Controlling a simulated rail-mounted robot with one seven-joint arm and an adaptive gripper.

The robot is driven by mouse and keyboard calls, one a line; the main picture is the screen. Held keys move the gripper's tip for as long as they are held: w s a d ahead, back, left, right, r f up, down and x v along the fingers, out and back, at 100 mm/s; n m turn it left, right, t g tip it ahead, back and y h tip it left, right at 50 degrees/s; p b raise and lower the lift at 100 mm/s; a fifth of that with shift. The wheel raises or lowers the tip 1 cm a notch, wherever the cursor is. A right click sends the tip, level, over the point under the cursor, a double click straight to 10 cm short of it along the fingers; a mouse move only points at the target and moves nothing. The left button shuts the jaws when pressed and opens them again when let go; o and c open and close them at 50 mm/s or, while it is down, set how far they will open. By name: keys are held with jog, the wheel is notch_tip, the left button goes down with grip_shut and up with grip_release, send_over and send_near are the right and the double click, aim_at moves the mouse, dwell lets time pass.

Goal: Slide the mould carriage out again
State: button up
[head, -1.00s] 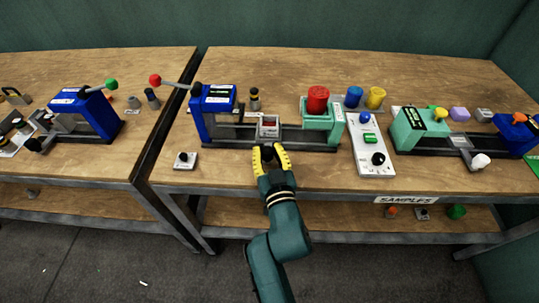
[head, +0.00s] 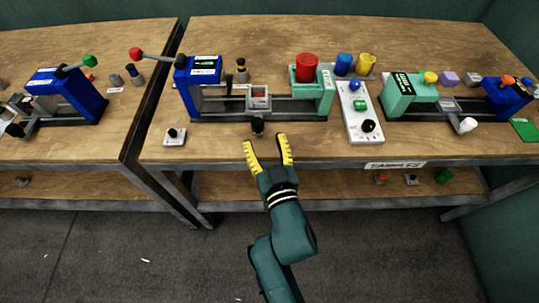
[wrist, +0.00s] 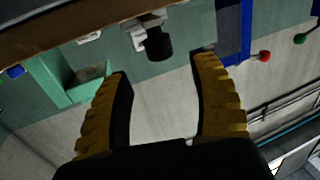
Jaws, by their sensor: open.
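The mould carriage (head: 259,97) is a grey block with an open top on the dark rail. It sits between the blue press (head: 205,85) and the teal block with the red cylinder on top (head: 307,68). A black knob (head: 258,126) sticks out from its front side. My gripper (head: 266,140) is open and empty in front of the knob, its yellow fingers spread. In the wrist view the dark knob (wrist: 158,43) shows beyond the gap between the fingertips of my gripper (wrist: 162,65), apparently touching neither.
A white control panel (head: 360,112) with coloured knobs stands right of the press. A small box with a black button (head: 174,136) lies at the front left. A red-tipped lever (head: 136,54) reaches left from the press.

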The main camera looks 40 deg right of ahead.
jog(key=v, duration=0.5)
jog(key=shift+s, duration=0.2)
